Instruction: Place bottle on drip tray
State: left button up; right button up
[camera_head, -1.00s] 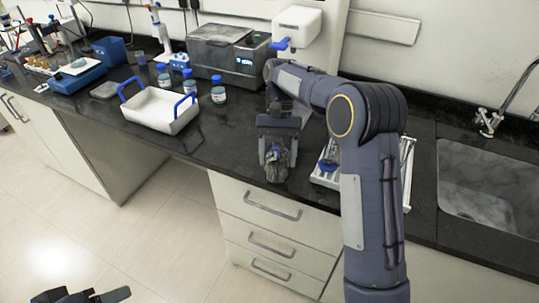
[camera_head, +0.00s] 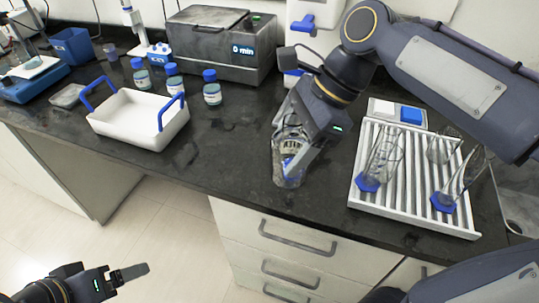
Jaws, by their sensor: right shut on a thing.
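A clear glass bottle (camera_head: 287,172) with dark lettering and some blue showing is in the middle of the view, near the counter's front edge. My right gripper (camera_head: 301,150) is shut on it from above, and its fingers hide part of the bottle. I cannot tell whether the bottle's base touches the counter. The white ribbed drip tray (camera_head: 413,212) lies to the right of the bottle, apart from it. My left gripper (camera_head: 122,276) is at the bottom left, over the floor and far from the bottle; its jaw opening is unclear.
A white basket with blue handles (camera_head: 135,128) and blue-capped bottles (camera_head: 211,90) stand at left, before a grey machine (camera_head: 215,48). Bare dark counter (camera_head: 235,150) lies left of the held bottle.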

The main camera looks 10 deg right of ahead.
jog(key=shift+w+a+f+b, duration=0.2)
jog(key=shift+w+a+f, duration=0.15)
jog(key=shift+w+f, duration=1.45)
jog(key=shift+w+a+f+b, duration=0.15)
jog(key=shift+w+a+f, duration=0.2)
jog(key=shift+w+f, duration=1.4)
jog(key=shift+w+a+f+b, duration=0.2)
jog(key=shift+w+a+f, duration=0.15)
jog(key=shift+w+f, duration=1.45)
jog(key=shift+s+f, duration=0.3)
jog(key=shift+f, duration=0.1)
jog(key=shift+f, duration=0.1)
jog(key=o, duration=1.1)
